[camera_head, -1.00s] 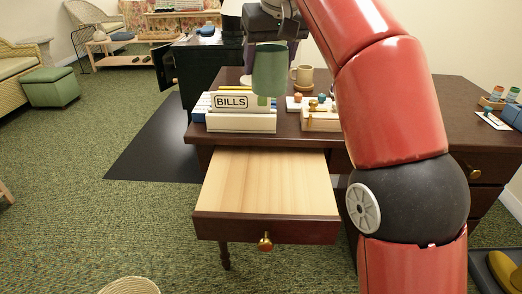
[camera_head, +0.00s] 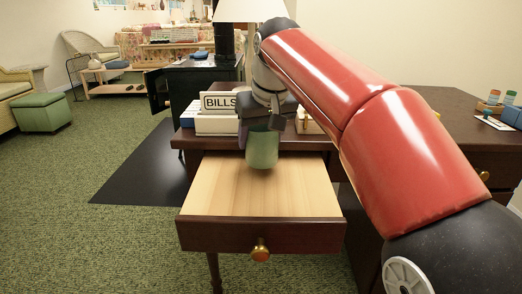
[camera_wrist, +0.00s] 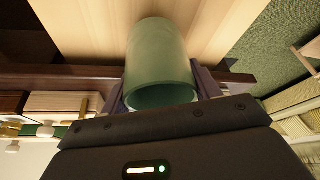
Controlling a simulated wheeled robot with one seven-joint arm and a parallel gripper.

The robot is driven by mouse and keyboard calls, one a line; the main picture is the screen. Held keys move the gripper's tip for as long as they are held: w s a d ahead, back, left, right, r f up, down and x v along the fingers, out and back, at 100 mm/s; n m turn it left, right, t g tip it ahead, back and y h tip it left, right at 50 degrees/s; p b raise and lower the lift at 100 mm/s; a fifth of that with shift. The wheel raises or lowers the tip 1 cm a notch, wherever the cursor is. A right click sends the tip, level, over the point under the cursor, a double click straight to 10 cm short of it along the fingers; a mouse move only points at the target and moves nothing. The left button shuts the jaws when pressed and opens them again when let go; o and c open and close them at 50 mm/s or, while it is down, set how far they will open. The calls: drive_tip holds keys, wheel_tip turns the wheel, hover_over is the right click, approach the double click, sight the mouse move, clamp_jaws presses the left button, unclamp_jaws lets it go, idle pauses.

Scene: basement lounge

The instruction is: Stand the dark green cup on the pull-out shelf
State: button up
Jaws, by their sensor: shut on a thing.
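The dark green cup (camera_head: 262,150) is held by my gripper (camera_head: 262,128), which points down over the back part of the pull-out shelf (camera_head: 225,200). In the wrist view the cup (camera_wrist: 160,55) sits between the two fingers of my gripper (camera_wrist: 160,90), with its open rim towards the camera. The pale wooden shelf (camera_wrist: 95,25) shows beyond the cup. The cup looks upright in the head view. I cannot tell whether its base touches the shelf or hangs a little above it.
The shelf top is otherwise bare, with a dark front and a brass knob (camera_head: 260,250). Behind it on the dark desk (camera_head: 440,115) stands a BILLS letter holder (camera_head: 215,122). Small bottles (camera_head: 493,97) stand at the desk's right.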

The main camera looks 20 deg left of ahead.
drive_tip(key=shift+f, duration=1.15)
drive_tip(key=shift+f+b, duration=0.2)
drive_tip(key=shift+b, duration=0.15)
drive_tip(key=o, duration=1.1)
drive_tip(key=shift+s+r, duration=0.1)
drive_tip(key=shift+r, duration=0.45)
drive_tip(key=p+v, duration=0.3)
drive_tip(key=v, duration=0.8)
drive_tip(key=shift+r+p, duration=0.15)
drive_tip(key=shift+p, duration=0.25)
drive_tip(key=shift+d, duration=0.1)
